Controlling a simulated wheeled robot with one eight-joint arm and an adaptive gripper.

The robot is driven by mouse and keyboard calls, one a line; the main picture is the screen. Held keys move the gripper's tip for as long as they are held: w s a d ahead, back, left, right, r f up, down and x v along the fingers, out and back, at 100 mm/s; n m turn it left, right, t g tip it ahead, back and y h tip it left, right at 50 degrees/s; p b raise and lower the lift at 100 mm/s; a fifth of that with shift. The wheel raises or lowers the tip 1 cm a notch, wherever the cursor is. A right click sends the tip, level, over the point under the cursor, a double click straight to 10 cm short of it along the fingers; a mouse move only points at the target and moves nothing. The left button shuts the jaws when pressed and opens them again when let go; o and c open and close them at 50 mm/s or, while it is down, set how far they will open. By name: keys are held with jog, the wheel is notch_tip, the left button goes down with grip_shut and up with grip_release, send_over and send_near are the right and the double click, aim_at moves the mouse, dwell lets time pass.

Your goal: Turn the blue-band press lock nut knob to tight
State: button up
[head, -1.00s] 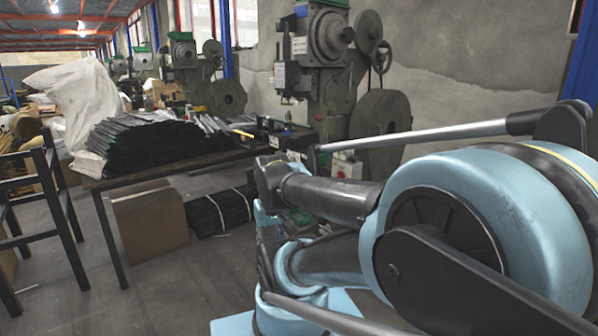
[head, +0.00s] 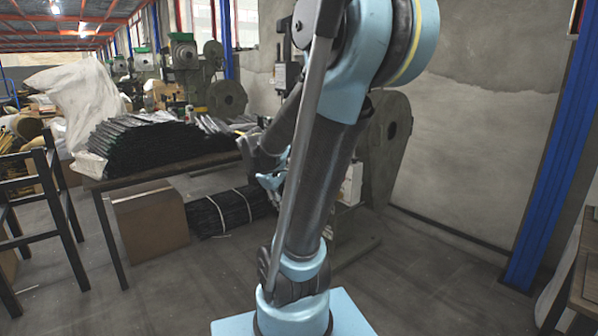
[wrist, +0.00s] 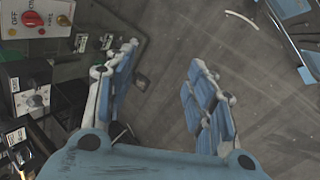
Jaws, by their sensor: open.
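My gripper (wrist: 163,56) is open and empty in the wrist view, its two blue-padded fingers apart over the floor. In the head view my gripper (head: 270,182) is low in front of the nearest press (head: 390,130), partly behind my arm. A round grey knob (wrist: 36,101) on a dark block is left of the fingers in the wrist view, not touched by them. A red knob (wrist: 32,18) sits on a pale panel marked OFF at the top left. No blue band shows, so I cannot tell which is the lock nut knob. My arm hides most of the press.
A table (head: 165,168) with stacked dark metal strips stands left of my arm. A cardboard box (head: 150,220) and a dark bundle (head: 232,210) lie below it. A blue column (head: 550,170) stands at the right. The floor between press and column is clear.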

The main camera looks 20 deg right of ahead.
jog(key=w+d+n+t+h, duration=0.15)
jog(key=w+n+h, duration=0.3)
jog(key=w, duration=0.85)
jog(key=w+d+n+t+h, duration=0.1)
jog(key=w+d+n+h, duration=0.4)
jog(key=w, duration=0.8)
jog(key=w+a+f+n+t+h, duration=0.1)
jog(key=w+a+f+n+h, duration=0.1)
jog(key=w+a+f+n, duration=0.3)
jog(key=x, duration=1.8)
jog(key=shift+w+r, duration=0.2)
jog(key=shift+w, duration=0.3)
jog(key=shift+d+n, duration=0.15)
jog(key=shift+n, duration=0.1)
jog(key=shift+c, duration=0.2)
jog(key=c, duration=1)
